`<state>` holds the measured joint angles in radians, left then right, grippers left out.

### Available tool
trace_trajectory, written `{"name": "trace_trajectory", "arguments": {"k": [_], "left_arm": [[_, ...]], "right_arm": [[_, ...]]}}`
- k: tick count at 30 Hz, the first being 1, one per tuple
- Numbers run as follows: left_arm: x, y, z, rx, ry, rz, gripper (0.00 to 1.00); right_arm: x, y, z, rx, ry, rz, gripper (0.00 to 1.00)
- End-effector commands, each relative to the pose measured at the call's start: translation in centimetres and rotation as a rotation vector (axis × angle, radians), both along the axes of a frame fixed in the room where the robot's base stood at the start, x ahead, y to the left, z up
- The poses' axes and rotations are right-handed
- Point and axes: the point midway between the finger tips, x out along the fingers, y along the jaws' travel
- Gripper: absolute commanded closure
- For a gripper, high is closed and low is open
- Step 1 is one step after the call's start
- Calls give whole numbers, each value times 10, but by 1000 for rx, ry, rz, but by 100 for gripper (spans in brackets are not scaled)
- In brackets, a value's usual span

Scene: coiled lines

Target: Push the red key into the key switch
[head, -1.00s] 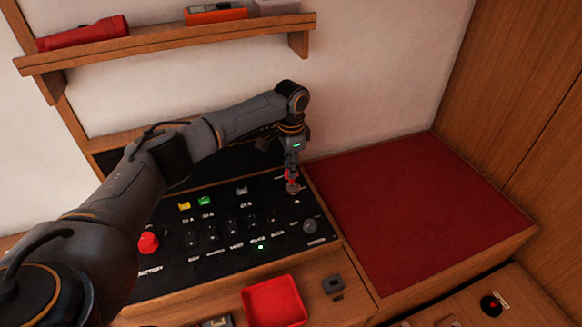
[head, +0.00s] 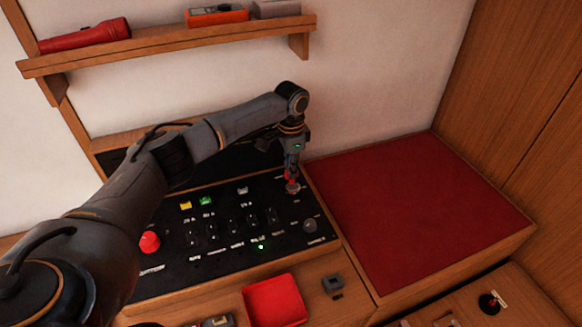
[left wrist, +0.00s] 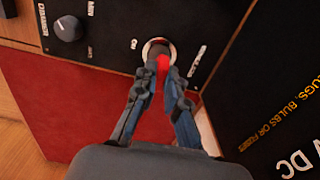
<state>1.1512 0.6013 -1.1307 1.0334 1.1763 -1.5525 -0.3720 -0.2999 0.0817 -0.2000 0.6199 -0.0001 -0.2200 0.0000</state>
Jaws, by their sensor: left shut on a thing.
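The red key (left wrist: 163,66) is between the fingertips of my left gripper (left wrist: 160,84), which is shut on it. In the left wrist view the key's front end lies over the round, metal-rimmed key switch (left wrist: 152,45). I cannot tell how deep the key is in the switch. In the head view my left gripper (head: 291,178) points down at the key switch (head: 292,188) in the upper right corner of the black panel (head: 180,265). The key shows there only as a small red patch. My right gripper is not in view.
The panel carries a red knob (head: 149,242), several switches and a grey dial (head: 310,225). A red-topped surface (head: 415,210) on the right is clear. A shelf (head: 170,47) hangs above.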

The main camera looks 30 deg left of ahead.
Motion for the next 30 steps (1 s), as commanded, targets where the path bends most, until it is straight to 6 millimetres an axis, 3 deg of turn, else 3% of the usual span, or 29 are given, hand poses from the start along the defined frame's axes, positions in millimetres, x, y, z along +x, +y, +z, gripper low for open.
{"name": "trace_trajectory", "arguments": {"k": [30], "left_arm": [[0,0,-5,0,0,0,100]], "right_arm": [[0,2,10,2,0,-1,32]]}}
